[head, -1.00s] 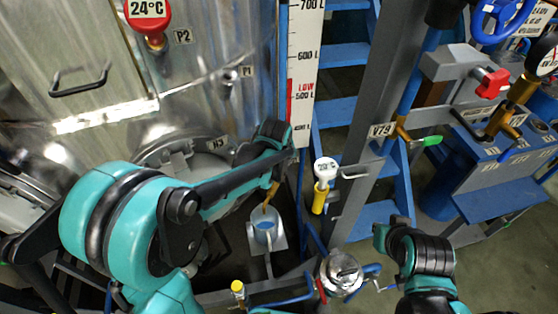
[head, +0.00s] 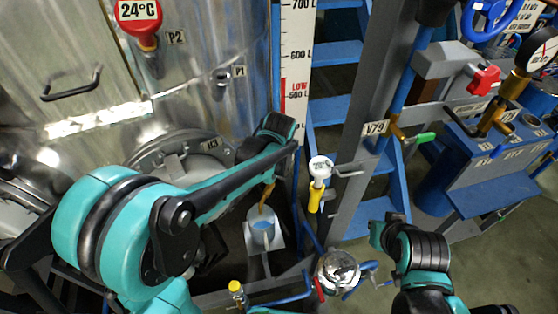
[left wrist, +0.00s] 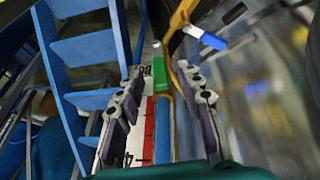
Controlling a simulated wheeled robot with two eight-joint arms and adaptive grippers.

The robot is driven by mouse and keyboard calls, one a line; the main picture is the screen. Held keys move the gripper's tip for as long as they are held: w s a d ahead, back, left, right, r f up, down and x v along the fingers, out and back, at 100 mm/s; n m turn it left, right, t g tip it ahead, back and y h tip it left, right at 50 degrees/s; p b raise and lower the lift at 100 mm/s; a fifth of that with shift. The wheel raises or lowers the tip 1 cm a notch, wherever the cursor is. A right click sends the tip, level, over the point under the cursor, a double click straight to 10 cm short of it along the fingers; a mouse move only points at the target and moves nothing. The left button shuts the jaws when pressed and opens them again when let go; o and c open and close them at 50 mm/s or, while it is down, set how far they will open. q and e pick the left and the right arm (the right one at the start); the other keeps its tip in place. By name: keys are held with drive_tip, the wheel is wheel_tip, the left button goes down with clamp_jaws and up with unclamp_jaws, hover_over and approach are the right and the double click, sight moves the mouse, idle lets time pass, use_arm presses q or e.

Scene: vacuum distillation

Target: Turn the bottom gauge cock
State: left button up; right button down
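In the left wrist view a green cock handle (left wrist: 160,74) lies in line with the gauge tube, beside the level scale (left wrist: 148,130) with its red marks. A blue lever with a white end (left wrist: 205,38) sits by a bent brass pipe (left wrist: 181,22). I cannot tell for certain which is the bottom gauge cock. My left gripper (left wrist: 160,98) is open, its dark fingers on either side of the green handle with gaps visible. In the head view my left forearm hides the gripper and the cock near the foot of the scale (head: 298,60). My right gripper is not visible.
The metal vessel (head: 200,90) is close behind my arm. Blue steps (head: 335,110) lie beyond.

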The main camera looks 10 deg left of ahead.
use_arm(q)
drive_tip(key=v, duration=1)
drive_tip(key=shift+r, duration=0.25)
drive_tip(key=shift+s, duration=0.15)
